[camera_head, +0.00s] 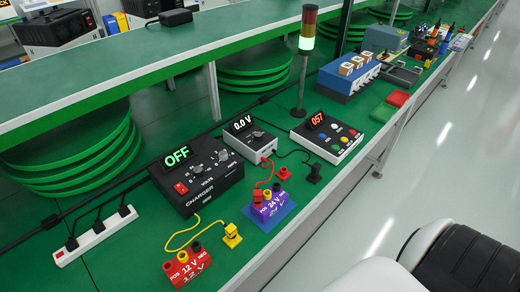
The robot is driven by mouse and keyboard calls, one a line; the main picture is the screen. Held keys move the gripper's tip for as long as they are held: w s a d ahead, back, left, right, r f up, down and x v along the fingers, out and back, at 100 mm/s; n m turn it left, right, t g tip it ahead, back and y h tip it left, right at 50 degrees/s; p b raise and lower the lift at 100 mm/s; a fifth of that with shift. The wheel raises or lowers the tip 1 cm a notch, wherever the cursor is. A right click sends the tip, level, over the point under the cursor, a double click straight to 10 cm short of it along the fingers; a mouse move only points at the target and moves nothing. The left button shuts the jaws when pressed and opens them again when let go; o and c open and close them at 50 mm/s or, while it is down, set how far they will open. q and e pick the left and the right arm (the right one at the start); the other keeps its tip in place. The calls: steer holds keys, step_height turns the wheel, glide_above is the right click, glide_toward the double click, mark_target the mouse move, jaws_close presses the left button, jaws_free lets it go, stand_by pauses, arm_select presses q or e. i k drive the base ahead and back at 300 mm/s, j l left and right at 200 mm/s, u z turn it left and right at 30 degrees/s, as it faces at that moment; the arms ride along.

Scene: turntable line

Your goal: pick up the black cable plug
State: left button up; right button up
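The black cable plug (314,174) stands on the green bench, right of the grey voltage meter (250,141). A thin black lead runs from the meter's side to the plug. A red plug (283,173) on a red lead lies to its left, close to the purple 24 V battery (270,206). A yellow plug (232,236) on a yellow lead lies nearer, by the red 12 V battery (184,268). Neither of my grippers shows in the head view.
The black charger (196,175) reads OFF. A counter box with coloured buttons (328,136) reads 057, behind the black plug. A white power strip (96,237) lies at the left. Bare green surface lies right of the purple battery.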

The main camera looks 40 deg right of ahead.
mark_target(316, 168)
steer(key=l+u, duration=0.25)
steer(key=l, duration=0.2)
steer(key=k+l+u, duration=0.1)
steer(key=l+u, duration=0.15)
steer(key=l, duration=0.15)
steer(key=k+l+u, duration=0.1)
steer(key=l+u, duration=0.15)
steer(key=l, duration=0.15)
steer(key=k+l+u, duration=0.2)
steer(key=l, duration=0.2)
steer(key=k+l+u, duration=0.1)
steer(key=l+u, duration=0.15)
steer(key=k+l+u, duration=0.25)
steer(key=l, duration=0.2)
